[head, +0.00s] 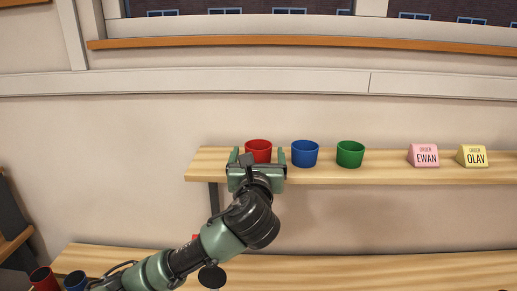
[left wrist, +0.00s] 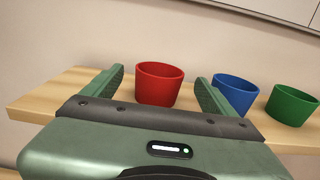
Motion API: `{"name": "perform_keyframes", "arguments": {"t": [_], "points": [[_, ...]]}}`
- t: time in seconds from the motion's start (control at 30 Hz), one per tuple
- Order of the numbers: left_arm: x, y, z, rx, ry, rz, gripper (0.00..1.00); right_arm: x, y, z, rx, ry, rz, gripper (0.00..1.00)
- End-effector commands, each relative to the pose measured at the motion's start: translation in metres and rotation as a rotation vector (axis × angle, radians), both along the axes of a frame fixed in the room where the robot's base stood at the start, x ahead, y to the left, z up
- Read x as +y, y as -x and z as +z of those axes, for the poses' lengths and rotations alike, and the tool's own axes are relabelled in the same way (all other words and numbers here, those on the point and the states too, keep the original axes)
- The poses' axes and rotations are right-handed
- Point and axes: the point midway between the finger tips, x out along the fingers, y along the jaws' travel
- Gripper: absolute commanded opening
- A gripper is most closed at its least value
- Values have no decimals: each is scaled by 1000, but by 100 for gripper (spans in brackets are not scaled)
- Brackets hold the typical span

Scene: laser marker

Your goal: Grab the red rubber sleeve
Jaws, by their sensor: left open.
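The red rubber sleeve (head: 258,150) stands upright on the wooden shelf, at the left of a row of three cup-like sleeves. My left gripper (head: 258,157) is open in front of it in the head view, one finger to each side. In the left wrist view the red sleeve (left wrist: 159,84) shows between the two open fingers (left wrist: 158,82), with a visible gap on both sides. I see no contact. The gripper hides the sleeve's lower part in the head view. My right gripper is not in view.
A blue sleeve (head: 305,153) stands close to the right finger, and a green sleeve (head: 350,154) stands farther right. Pink (head: 423,155) and yellow (head: 472,156) name blocks sit along the shelf (head: 385,175).

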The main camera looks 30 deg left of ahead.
Motion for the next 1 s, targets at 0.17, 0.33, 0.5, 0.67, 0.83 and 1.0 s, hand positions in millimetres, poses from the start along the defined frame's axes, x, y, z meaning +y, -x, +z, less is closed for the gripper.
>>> {"name": "perform_keyframes", "arguments": {"t": [0.17, 0.33, 0.5, 0.67, 0.83, 1.0], "points": [[11, -23, 3, 3, 0, 2, 87, 0, -3, 12, -6, -1, 0, 36], [14, -28, 1, 1, 2, -1, 87, 1, -7, 13, -12, -2, 0, 36], [14, -28, 1, 1, 2, -1, 79, 1, -9, 13, -15, -2, 0, 36], [14, -28, 1, 1, 2, -1, 34, 1, -9, 12, -15, -2, 1, 36], [14, -28, 0, 2, 2, -1, 23, 2, -9, 12, -14, -3, 1, 36], [14, -28, 2, 2, 2, -1, 23, 4, -8, 12, -12, -6, 0, 36]]}}
